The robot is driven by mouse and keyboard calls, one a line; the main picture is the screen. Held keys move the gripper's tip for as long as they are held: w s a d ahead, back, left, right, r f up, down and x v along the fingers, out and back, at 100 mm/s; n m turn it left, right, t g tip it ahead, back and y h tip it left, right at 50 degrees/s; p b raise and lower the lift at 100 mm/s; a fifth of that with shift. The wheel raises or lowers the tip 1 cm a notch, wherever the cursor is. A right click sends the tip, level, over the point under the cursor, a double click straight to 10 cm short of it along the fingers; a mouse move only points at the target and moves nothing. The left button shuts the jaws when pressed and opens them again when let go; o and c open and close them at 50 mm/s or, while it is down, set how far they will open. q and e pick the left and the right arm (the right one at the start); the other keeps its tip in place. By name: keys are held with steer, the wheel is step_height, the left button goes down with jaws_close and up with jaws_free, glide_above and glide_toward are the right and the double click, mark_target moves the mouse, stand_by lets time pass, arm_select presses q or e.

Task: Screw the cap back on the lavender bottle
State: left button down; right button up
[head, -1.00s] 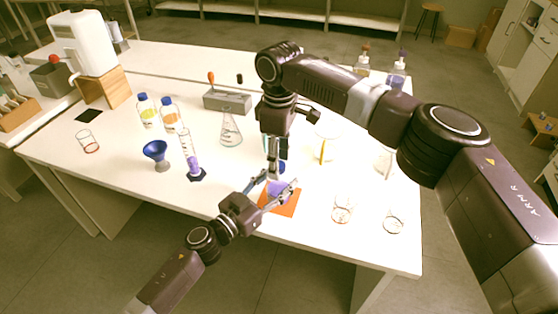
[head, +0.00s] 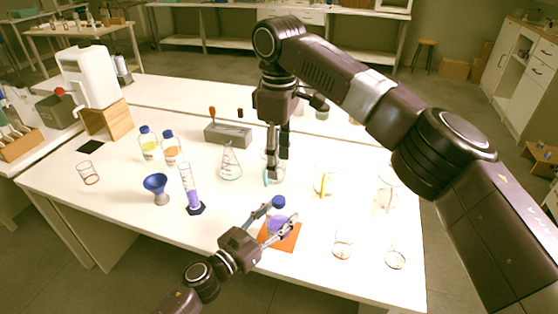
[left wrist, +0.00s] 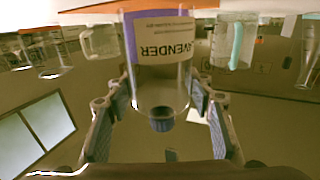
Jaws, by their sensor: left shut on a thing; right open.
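The lavender bottle (head: 277,224), clear with purple contents, stands upright over an orange mat (head: 284,240) near the table's front edge. A blue cap (head: 279,202) sits on its mouth; whether it is screwed tight I cannot tell. In the left wrist view the bottle (left wrist: 160,75) is upside down, its LAVENDER label readable and the cap (left wrist: 162,121) at the neck. My left gripper (head: 278,222) is shut around the bottle, a finger on each side. My right gripper (head: 275,180) is open and empty, pointing down above and behind the bottle, apart from the cap.
A purple-filled cylinder (head: 190,188) and a blue funnel (head: 156,187) stand to the left. An Erlenmeyer flask (head: 230,164) is behind. Beakers (head: 342,246) (head: 396,259) stand to the right. Yellow (head: 149,146) and orange (head: 171,151) bottles stand at back left.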

arm_select(q)
steer(key=c, duration=0.9)
jaws_free()
steer(key=shift+o, duration=0.2)
steer(key=v, duration=1.2)
